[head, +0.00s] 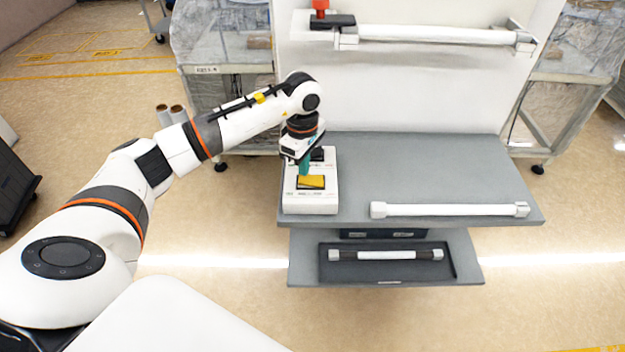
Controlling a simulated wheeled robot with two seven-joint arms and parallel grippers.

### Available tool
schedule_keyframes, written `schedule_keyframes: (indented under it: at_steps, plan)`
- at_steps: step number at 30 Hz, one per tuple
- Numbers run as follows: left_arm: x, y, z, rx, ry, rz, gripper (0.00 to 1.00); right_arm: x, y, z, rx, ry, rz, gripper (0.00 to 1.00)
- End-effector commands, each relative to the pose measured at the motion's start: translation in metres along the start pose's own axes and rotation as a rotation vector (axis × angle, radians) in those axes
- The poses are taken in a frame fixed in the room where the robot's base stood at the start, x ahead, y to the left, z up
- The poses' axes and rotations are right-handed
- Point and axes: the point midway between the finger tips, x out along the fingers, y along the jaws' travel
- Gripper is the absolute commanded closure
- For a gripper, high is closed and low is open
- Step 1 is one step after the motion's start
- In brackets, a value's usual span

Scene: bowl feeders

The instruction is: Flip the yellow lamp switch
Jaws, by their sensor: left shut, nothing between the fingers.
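The yellow lamp switch (311,182) is a yellow rocker on a white switch box (310,203) at the left end of the grey table. A dark switch sits behind it on the same box, partly covered by my gripper. My left gripper (304,169) is shut and empty, pointing down over the box just behind the yellow switch. Its teal fingertips are at the far edge of the switch; I cannot tell whether they touch it. My right gripper is not in view.
A white tube (450,210) lies on the right of the grey table (430,165). Another tube (385,255) lies in a dark tray on the lower shelf. A tube lamp (440,35) is mounted on the white back panel, with a red part (320,5) at its left.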

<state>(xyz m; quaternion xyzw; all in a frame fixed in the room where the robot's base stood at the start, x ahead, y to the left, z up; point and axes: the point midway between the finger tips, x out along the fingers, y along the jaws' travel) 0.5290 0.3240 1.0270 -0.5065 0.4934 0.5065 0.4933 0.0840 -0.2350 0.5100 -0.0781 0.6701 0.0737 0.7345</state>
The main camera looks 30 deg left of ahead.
Motion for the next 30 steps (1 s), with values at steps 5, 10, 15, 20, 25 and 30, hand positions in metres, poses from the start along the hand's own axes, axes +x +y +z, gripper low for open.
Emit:
schedule_keyframes:
  at_steps: [5, 10, 15, 20, 25, 30]
  plan:
    - [0.003, 0.0, 0.0, 0.0, 0.0, 0.0, 1.0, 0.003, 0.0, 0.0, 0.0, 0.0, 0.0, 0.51]
    - [0.006, 0.0, 0.0, 0.0, 0.0, 0.0, 1.0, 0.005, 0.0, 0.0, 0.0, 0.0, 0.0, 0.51]
    - [0.008, 0.0, 0.0, 0.0, 0.0, 0.0, 1.0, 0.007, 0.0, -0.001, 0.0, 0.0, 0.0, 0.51]
    - [0.011, 0.0, 0.0, 0.0, 0.0, 0.0, 1.0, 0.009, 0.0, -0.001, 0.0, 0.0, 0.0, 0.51]
    - [0.013, 0.0, 0.0, 0.0, 0.0, 0.0, 1.0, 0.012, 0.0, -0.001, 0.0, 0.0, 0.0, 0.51]
    - [0.016, 0.0, 0.0, 0.0, 0.0, 0.0, 1.0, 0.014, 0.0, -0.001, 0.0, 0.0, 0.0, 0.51]
